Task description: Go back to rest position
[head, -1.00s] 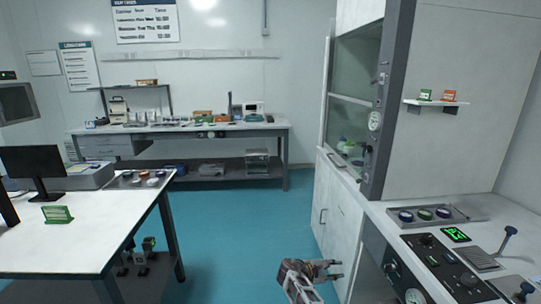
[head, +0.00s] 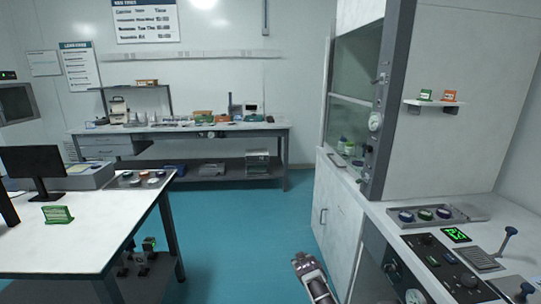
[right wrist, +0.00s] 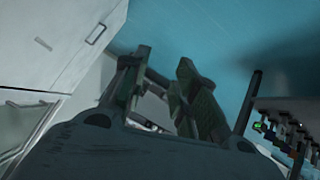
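My right gripper (head: 302,258) shows at the bottom middle of the head view, low over the blue floor beside the white cabinet. In the right wrist view its two dark fingers (right wrist: 166,75) stand apart with nothing seen between them, so it is open and empty. My left gripper is not in view.
The white cabinet (head: 337,220) under the fume hood stands close to the right of my gripper. The right counter holds a grey tray (head: 464,213) and a control panel (head: 437,262). A white table (head: 100,235) stands at left. Blue floor (head: 235,225) between is clear.

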